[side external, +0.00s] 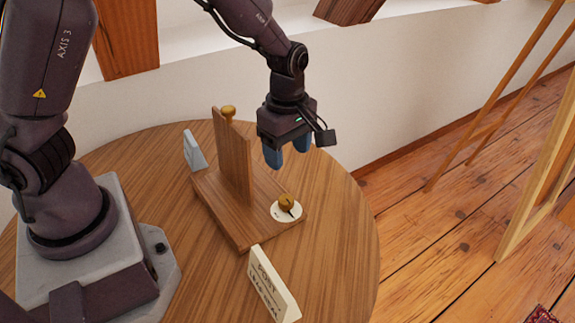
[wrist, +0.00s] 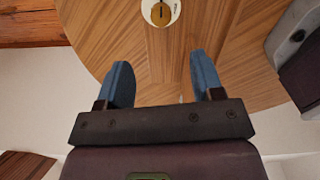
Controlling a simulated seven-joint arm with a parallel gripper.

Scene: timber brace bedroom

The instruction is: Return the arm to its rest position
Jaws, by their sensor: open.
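My gripper (side external: 287,152) hangs in the air above the wooden stand (side external: 242,228), on the right of its upright panel (side external: 233,158) in the side view. Its two blue fingers point down. In the wrist view my gripper (wrist: 158,85) shows its fingers spread apart with only table top between them. A brass knob (side external: 286,202) with a dark slot sits on a white disc (side external: 292,215) at the stand's right end, below and apart from the fingers. The knob also shows at the top of the wrist view (wrist: 161,14).
The stand is on a round wooden table (side external: 345,255). A second brass knob (side external: 229,112) tops the panel. A lettered card (side external: 272,287) stands in front, and a grey-white plate (side external: 194,150) behind. A timber brace (side external: 127,40) is by the wall. The table's right side is clear.

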